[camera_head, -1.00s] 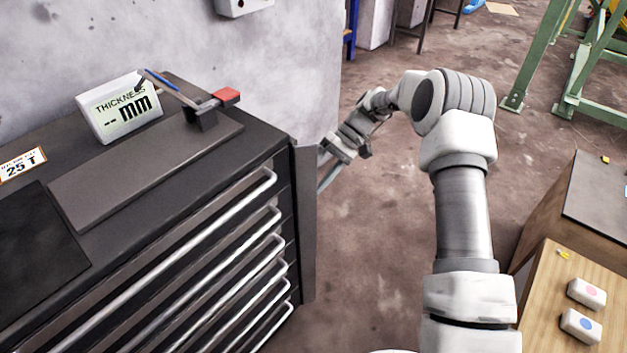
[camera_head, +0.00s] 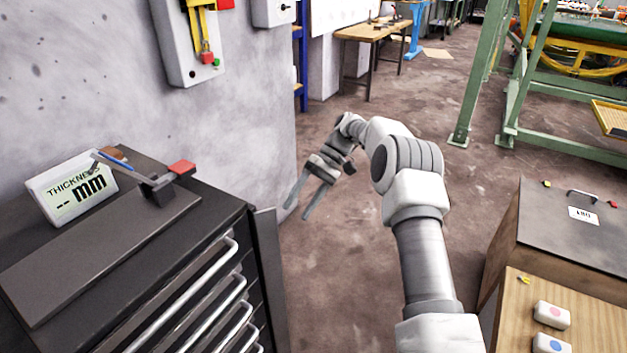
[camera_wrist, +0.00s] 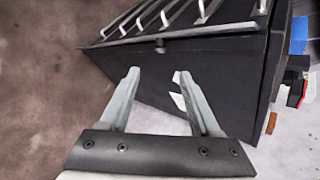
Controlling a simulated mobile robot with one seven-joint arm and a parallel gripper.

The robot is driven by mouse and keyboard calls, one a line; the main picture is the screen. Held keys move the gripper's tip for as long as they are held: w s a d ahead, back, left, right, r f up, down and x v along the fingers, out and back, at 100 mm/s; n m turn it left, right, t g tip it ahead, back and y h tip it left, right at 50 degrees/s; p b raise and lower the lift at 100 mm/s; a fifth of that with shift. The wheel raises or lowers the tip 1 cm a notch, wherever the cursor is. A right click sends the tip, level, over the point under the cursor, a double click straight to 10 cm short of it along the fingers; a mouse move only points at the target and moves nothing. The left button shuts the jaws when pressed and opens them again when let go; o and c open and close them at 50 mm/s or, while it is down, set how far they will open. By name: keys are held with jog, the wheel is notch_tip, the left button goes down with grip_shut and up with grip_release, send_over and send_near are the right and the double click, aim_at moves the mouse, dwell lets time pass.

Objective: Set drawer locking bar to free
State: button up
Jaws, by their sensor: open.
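The drawer cabinet (camera_head: 120,290) stands at the left with its silver-handled drawers shut. A dark upright strip (camera_head: 268,275), which looks like the locking bar, runs down the right edge of its drawer front. I cannot tell whether it is locked or free. My gripper (camera_head: 296,210) is open and empty, with its fingers pointing down beside the cabinet's right corner. In the wrist view, the open fingers (camera_wrist: 157,73) are in front of a dark cabinet face (camera_wrist: 225,85) with a white label. A small knob (camera_wrist: 160,46) lies along its edge, just beyond the fingertips.
A grey wall (camera_head: 130,100) with a switch box (camera_head: 190,50) rises behind. The floor between (camera_head: 320,300) is clear.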

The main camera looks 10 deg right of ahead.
jog(key=p+v, duration=0.1)
jog(key=v, duration=0.5)
jog(key=shift+p, duration=0.3)
jog(key=shift+d, duration=0.1)
jog(key=shift+r, duration=0.15)
jog(key=s+r+m+t+h, duration=0.1)
jog(key=s+r+t+h, duration=0.2)
jog(key=s+r, duration=0.55)
jog(key=s+r+m+t+h, duration=0.15)
jog(key=s+r, duration=0.35)
jog(key=r, duration=0.6)
jog(key=s+d+f+t+h, duration=0.1)
jog(key=s+d+t+h, duration=0.15)
jog(key=s, duration=0.85)
jog(key=s+d+f+t+h, duration=0.1)
jog(key=s+d+f+t, duration=0.2)
jog(key=s, duration=0.9)
notch_tip(320, 180, up, 15)
jog(key=t+p, duration=0.1)
jog(key=p, duration=1.3)
jog(key=shift+m, duration=0.35)
